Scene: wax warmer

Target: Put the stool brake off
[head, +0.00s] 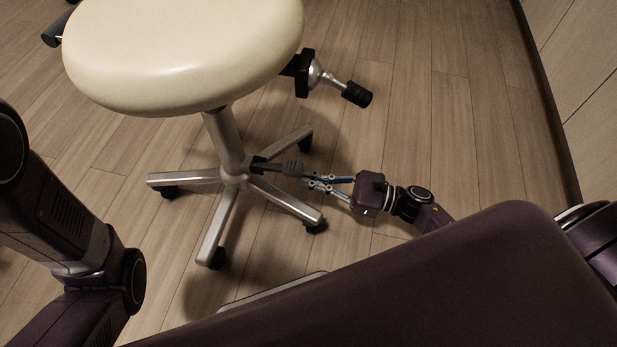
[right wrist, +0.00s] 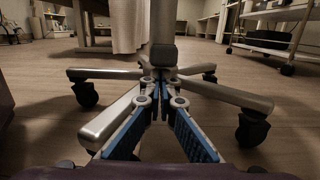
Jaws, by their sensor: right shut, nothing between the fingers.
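The stool has a round cream seat (head: 185,45), a grey column (head: 222,140) and a silver star base (head: 215,232) on black casters. A small black brake pedal (head: 290,167) sticks out to the right from the hub, low over the base. My right gripper (head: 309,182) is shut and empty, its tips at the pedal's outer end; I cannot tell whether they touch. In the right wrist view the closed fingers (right wrist: 160,84) point at the hub below the column (right wrist: 163,28), and the pedal is mostly hidden behind them. My left gripper is out of view.
A black-gripped lever (head: 356,94) juts out under the seat's right side. The base legs and casters (head: 316,226) lie close to my right gripper. Wood floor (head: 440,120) is clear to the right, up to a cabinet wall (head: 580,70). A wheeled cart (right wrist: 275,35) stands behind.

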